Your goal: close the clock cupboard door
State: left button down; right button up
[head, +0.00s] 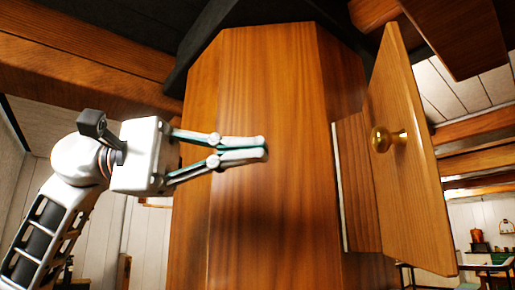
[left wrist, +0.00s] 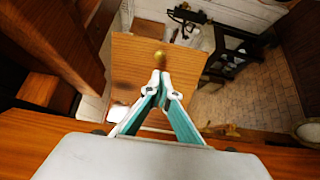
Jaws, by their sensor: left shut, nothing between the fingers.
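The clock cupboard (head: 262,220) is a tall wooden case with angled sides in the middle of the head view. Its door (head: 408,190) stands open on the right side, with a round brass knob (head: 383,139) on the face turned toward me. My left gripper (head: 263,148) is shut and empty in front of the case, pointing right, with its tips well left of the door. In the left wrist view the door (left wrist: 135,50) and its knob (left wrist: 159,57) show beyond the shut fingertips. My right gripper is in neither view.
Wooden ceiling beams (head: 90,45) run above the cupboard. In the head view, a copper-coloured vessel (head: 477,236) stands in the background at the far right. The wrist view shows a dark stand (left wrist: 235,55) and open tiled floor (left wrist: 265,85) to the right of the door.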

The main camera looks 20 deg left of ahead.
aim_at(371, 141)
pick_arm(q)
jog(key=d+p, duration=0.1)
jog(key=d, duration=0.9)
jog(key=shift+w+d, duration=0.1)
jog(key=shift+d, duration=0.5)
jog(key=shift+w, duration=0.1)
jog(key=shift+d, duration=0.15)
